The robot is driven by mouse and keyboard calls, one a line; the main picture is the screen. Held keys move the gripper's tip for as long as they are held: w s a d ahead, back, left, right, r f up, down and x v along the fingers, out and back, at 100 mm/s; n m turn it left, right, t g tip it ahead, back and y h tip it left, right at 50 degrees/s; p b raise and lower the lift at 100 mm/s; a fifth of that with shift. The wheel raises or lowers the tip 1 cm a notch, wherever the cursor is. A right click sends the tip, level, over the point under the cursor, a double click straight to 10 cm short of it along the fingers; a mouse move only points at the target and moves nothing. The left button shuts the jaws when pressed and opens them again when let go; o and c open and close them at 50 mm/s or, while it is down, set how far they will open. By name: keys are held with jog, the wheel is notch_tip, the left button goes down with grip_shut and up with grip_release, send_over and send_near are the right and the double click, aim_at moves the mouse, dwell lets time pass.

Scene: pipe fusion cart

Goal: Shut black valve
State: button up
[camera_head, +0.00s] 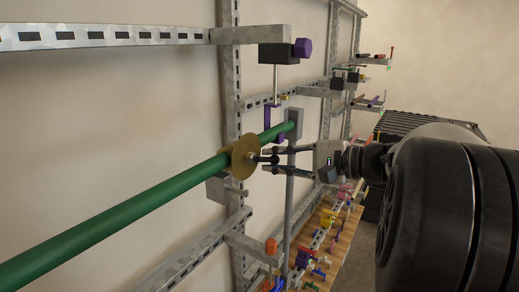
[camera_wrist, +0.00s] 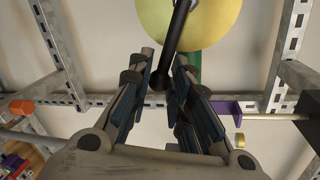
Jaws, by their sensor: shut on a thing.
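The black valve's lever (camera_wrist: 180,30) runs down from a round yellow disc (camera_wrist: 203,20) in the wrist view and ends in a rounded knob between my fingers. In the head view the yellow disc (camera_head: 240,158) sits around a green pipe (camera_head: 120,216), facing my arm. My gripper (camera_head: 268,160) reaches in from the right, level with the disc's centre. In the wrist view my gripper (camera_wrist: 165,68) is shut on the lever near its knob end. The lever is small and partly hidden by the fingers in the head view.
A purple clamp (camera_head: 274,122) on a thin rod is close above my gripper. A grey upright post (camera_head: 289,200) stands just behind it. Slotted metal rails (camera_head: 110,36) line the wall. A wooden board (camera_head: 325,235) with several coloured parts lies below right.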

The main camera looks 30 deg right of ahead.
jog(key=shift+f, duration=0.1)
jog(key=shift+a+m, duration=0.1)
jog(key=shift+m, duration=0.2)
jog(key=shift+s+a+f+m+y+p, duration=0.15)
jog(key=shift+a+f+m+y+p, duration=0.15)
jog(key=shift+f+m+p, duration=0.45)
jog(key=shift+r, duration=0.1)
jog(key=shift+s+a+f+m+y+p, duration=0.15)
jog(key=shift+a+f+m+y+p, duration=0.3)
jog(key=shift+m+p, duration=0.45)
jog(key=shift+f, duration=0.1)
jog(key=shift+s+a+f+m+p, duration=0.25)
jog(key=shift+a+f+m+p, duration=0.2)
jog(key=shift+m+p, duration=0.45)
jog(key=shift+a+m+y, duration=0.1)
jog(key=shift+m+y, duration=0.15)
